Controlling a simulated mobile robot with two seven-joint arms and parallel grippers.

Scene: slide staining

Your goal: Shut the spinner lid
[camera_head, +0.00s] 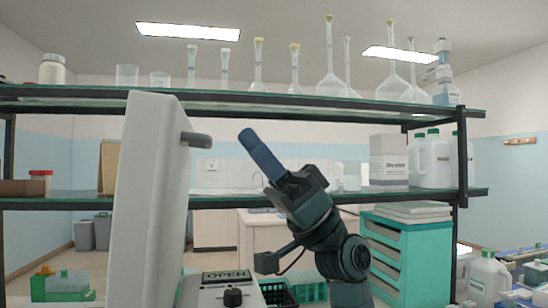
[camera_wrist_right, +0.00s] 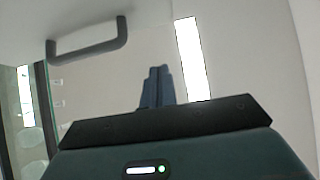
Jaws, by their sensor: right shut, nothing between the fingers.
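The spinner lid (camera_head: 145,200) is a large white panel standing raised, nearly upright, left of centre in the head view. A grey handle (camera_head: 196,139) sticks out from its right side near the top. The handle also shows at upper left in the right wrist view (camera_wrist_right: 88,42). The spinner body (camera_head: 215,290), with an "OPEN" display and a black knob, is at the bottom. My right gripper (camera_head: 258,150) is shut and empty, pointing up and left, to the right of the handle and apart from it. My left gripper is not in view.
A two-level shelf (camera_head: 300,102) with glassware and bottles spans the scene behind the lid. A teal drawer cabinet (camera_head: 410,255) stands at right. A dark crate (camera_head: 278,292) lies low behind my right arm. A white jug (camera_head: 488,277) is at far right.

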